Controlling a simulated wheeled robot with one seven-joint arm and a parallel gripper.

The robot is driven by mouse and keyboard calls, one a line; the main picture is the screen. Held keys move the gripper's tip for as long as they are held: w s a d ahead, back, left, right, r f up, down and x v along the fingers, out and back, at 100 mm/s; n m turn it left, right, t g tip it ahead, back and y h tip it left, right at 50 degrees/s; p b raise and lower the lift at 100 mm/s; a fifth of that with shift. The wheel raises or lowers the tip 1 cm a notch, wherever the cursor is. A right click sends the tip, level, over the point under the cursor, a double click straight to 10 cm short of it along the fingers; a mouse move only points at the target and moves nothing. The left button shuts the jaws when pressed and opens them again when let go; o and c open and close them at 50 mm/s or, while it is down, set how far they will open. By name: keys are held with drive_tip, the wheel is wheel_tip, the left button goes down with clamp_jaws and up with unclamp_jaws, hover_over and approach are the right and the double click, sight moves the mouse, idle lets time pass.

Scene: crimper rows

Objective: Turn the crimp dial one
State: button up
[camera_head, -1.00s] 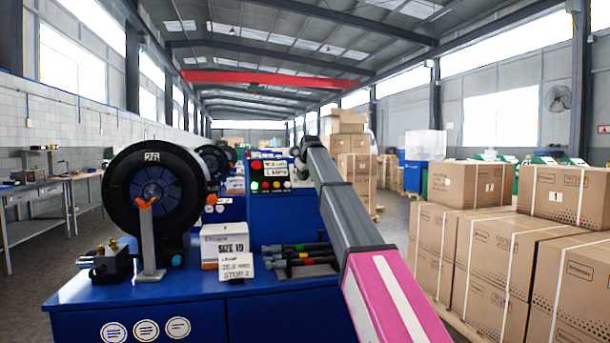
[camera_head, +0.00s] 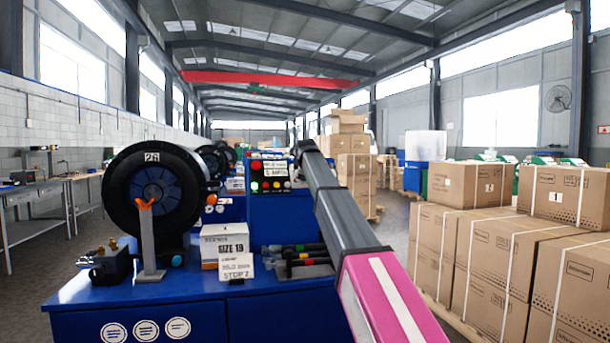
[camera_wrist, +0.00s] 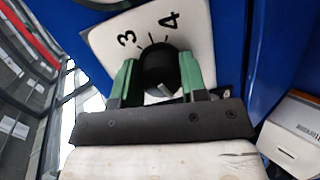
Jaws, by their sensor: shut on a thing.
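The crimp dial (camera_wrist: 157,62) is a round black knob on a white plate (camera_wrist: 108,47) marked 3 and 4. In the wrist view my gripper (camera_wrist: 160,72) has its two green fingers on either side of the knob, shut on it. A short pale mark shows at the knob's lower edge; I cannot tell which number the dial points to. In the head view my arm reaches to the right side of the blue control panel (camera_head: 262,212), and the dial and fingertips cannot be made out there.
The black crimper head (camera_head: 118,190), marked 26, stands at left on the blue bench (camera_head: 150,291). Stacked cartons (camera_head: 490,255) stand at right.

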drive_tip(key=shift+s+n, duration=0.1)
drive_tip(key=shift+n, duration=1)
drive_tip(key=shift+f+t, duration=0.1)
drive_tip(key=shift+t, duration=0.2)
drive_tip(key=o, duration=0.9)
drive_tip(key=v, duration=1)
drive_tip(key=shift+s+r, duration=0.3)
